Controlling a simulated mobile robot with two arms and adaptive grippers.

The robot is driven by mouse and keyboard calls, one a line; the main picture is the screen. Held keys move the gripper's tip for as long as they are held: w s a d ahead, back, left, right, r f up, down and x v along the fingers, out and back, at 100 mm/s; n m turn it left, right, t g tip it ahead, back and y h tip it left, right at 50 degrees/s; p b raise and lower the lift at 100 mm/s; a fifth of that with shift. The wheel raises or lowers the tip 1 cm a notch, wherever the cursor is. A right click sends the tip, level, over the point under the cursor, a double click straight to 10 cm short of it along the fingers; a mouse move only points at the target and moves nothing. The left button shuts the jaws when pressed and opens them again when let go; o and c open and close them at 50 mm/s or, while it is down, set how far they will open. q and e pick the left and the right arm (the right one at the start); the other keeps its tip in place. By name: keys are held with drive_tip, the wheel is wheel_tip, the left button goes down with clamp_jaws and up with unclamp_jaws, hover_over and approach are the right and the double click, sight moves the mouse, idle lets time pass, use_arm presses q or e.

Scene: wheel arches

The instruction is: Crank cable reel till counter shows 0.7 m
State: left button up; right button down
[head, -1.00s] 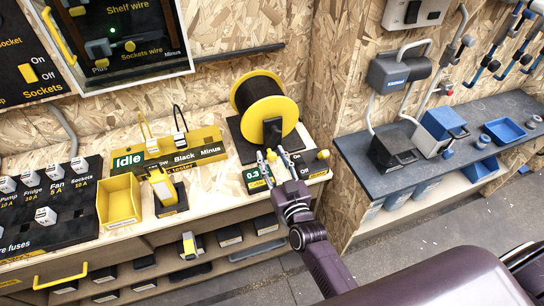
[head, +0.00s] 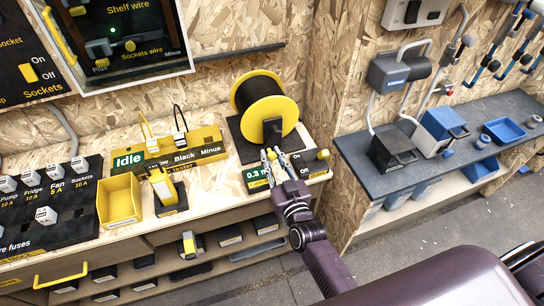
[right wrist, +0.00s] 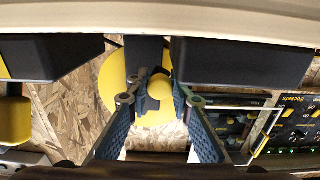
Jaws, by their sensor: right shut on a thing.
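The cable reel (head: 263,100), black with yellow rims, stands upright on a dark base at the right end of the wooden bench. The green counter (head: 257,177) in front of it reads about 0.3 m, partly hidden by my right gripper. My right gripper (head: 271,156) is at the front of the reel, its fingers pointing toward it. In the right wrist view a yellow crank knob (right wrist: 159,88) sits between its fingers, and the gripper is shut on it. A yellow reel rim (right wrist: 110,85) shows behind. My left gripper is not in view.
A yellow tester (head: 170,148) marked Idle and a yellow bin (head: 119,200) stand left of the reel. A yellow knob (head: 322,154) is just right of my gripper. A wooden partition (head: 335,110) separates a grey shelf (head: 440,165) on the right.

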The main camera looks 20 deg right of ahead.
drive_tip(key=shift+r, duration=0.2)
